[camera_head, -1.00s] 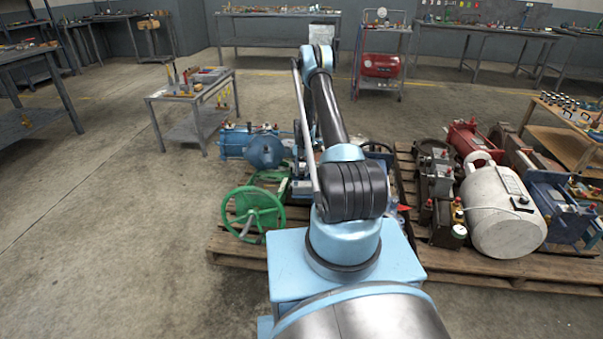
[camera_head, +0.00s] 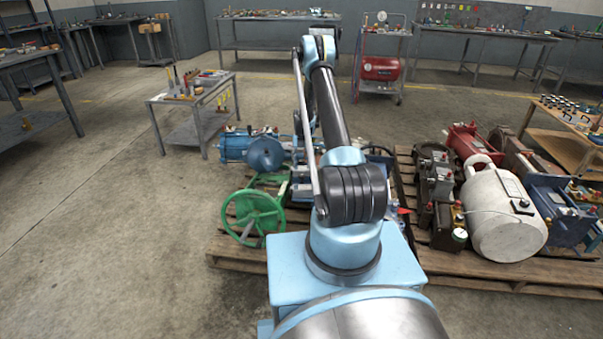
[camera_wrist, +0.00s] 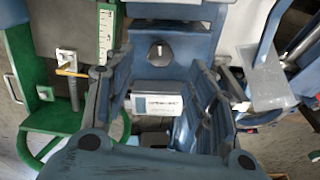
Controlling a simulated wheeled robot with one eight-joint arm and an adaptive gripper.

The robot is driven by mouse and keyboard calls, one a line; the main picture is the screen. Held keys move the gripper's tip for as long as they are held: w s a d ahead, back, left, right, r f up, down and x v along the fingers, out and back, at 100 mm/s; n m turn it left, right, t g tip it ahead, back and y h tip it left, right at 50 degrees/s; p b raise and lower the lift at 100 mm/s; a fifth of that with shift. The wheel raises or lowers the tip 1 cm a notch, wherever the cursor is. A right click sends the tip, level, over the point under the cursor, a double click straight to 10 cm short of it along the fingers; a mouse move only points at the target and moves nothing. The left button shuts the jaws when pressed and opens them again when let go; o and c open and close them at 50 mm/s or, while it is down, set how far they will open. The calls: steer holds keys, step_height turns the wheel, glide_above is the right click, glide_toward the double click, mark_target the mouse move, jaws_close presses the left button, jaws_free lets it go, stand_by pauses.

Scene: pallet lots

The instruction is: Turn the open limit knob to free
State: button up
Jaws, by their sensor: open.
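In the wrist view a dark round knob (camera_wrist: 160,51) sits on a blue-grey panel (camera_wrist: 190,42), at the top centre. I take it for the open limit knob; its markings are too small to read. My gripper (camera_wrist: 165,82) is open in the wrist view, its two fingers either side of a white label plate (camera_wrist: 157,103) below the knob. The fingers appear apart from the knob, with nothing between them that they hold. In the head view my arm hides the gripper and the knob.
A green handwheel (camera_head: 253,218) and a blue motor-like unit (camera_head: 250,147) sit on the left pallet (camera_head: 228,251). A white tank (camera_head: 500,215) stands on the right pallet. In the wrist view a green frame (camera_wrist: 28,80) with a scale is at the left. Floor at the left is clear.

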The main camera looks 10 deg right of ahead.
steer(key=shift+w+d+r, duration=0.1)
steer(key=shift+w+r, duration=0.05)
steer(key=shift+r, duration=0.75)
steer(key=shift+w+a+r, duration=0.1)
steer(key=shift+w+r, duration=0.1)
steer(key=shift+r, duration=0.65)
steer(key=shift+w+d+r, duration=0.1)
steer(key=shift+w+r, duration=0.05)
steer(key=shift+r, duration=0.75)
step_height(320, 180, up, 6)
steer(key=m+t, duration=0.2)
steer(key=m, duration=2.8)
glide_above(302, 175)
steer(key=shift+m, duration=0.3)
step_height(302, 175, down, 18)
steer(key=shift+s+r, duration=0.15)
